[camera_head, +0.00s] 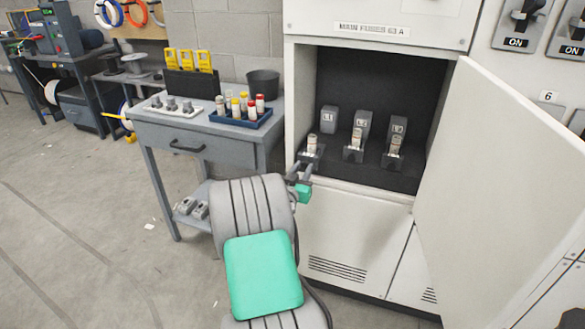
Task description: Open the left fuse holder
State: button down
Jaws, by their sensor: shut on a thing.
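The left fuse holder (329,118), labelled L1, sits at the left inside the open cabinet. Its lower front part (312,150) leans out toward the front edge, and a pale fuse (312,140) shows in it. My gripper (306,168) is at the cabinet's lower left opening, shut on this lower front part. The exact contact is small and partly hidden by the fingers. The middle fuse holder (362,124) and the right fuse holder (397,126) stand beside it, each with a fuse showing.
The cabinet door (505,190) stands wide open on the right. The compartment's left wall is close to my gripper. A grey side table (205,130) on the left holds a blue tray (240,120) of fuses, a white rack (160,107) and a dark bin (263,84).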

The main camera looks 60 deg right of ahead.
jog(key=c, duration=1.2)
grip_release()
jog(key=shift+d, duration=0.1)
jog(key=shift+o, duration=0.2)
jog(key=v, duration=0.7)
jog(key=shift+a+b, duration=0.4)
jog(key=shift+b, duration=0.05)
jog(key=shift+s, duration=0.1)
